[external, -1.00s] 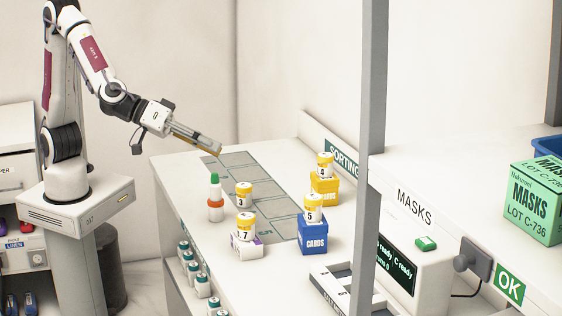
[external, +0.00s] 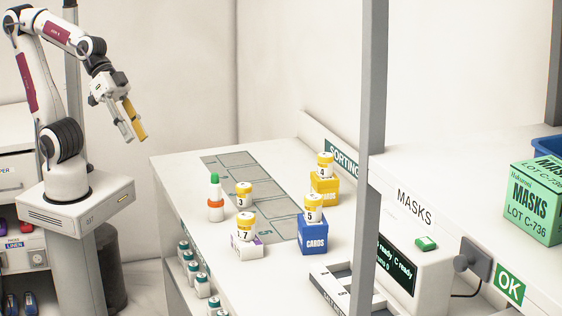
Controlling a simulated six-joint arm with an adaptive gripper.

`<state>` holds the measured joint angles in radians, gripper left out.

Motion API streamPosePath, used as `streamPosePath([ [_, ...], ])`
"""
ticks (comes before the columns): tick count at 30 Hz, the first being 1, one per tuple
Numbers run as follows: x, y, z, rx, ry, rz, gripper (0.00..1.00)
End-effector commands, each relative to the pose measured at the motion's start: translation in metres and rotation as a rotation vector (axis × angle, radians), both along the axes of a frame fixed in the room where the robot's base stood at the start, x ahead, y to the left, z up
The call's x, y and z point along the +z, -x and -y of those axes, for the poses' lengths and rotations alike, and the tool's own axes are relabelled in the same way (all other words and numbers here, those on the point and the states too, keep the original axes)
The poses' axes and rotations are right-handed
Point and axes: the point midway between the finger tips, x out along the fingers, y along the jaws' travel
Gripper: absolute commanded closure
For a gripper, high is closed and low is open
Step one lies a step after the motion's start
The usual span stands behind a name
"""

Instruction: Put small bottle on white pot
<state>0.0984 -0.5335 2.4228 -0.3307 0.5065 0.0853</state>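A small white bottle with a green cap and an orange band (external: 215,198) stands upright near the left edge of the counter. White pots with yellow lids stand to its right: pot 3 (external: 244,195) on the counter, pot 7 (external: 246,227) on a low white and purple block, pot 5 (external: 313,208) on a blue box and pot 4 (external: 325,166) on a yellow box. Which pot the task means cannot be told. My gripper (external: 136,138) is in the air left of the counter, pointing down, with its grey and yellow fingers apart and nothing visible between them.
The counter (external: 185,170) has a grey marked mat (external: 232,160) with several fields. The blue box (external: 314,236) and yellow box (external: 324,190) stand at the right. A grey post (external: 374,120) rises in front. More bottles (external: 193,270) sit on a shelf below the counter's left edge.

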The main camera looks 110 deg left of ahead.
Motion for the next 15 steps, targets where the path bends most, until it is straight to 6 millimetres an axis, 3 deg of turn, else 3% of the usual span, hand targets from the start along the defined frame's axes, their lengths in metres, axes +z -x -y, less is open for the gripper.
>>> streamPosePath([
  [3,-0.014,0.038,-0.022,-0.010,-0.082,-0.071,0.69],
  [9,-0.034,0.092,-0.057,0.006,-0.202,-0.187,0.69],
  [15,-0.043,0.117,-0.075,0.023,-0.258,-0.243,0.69],
])
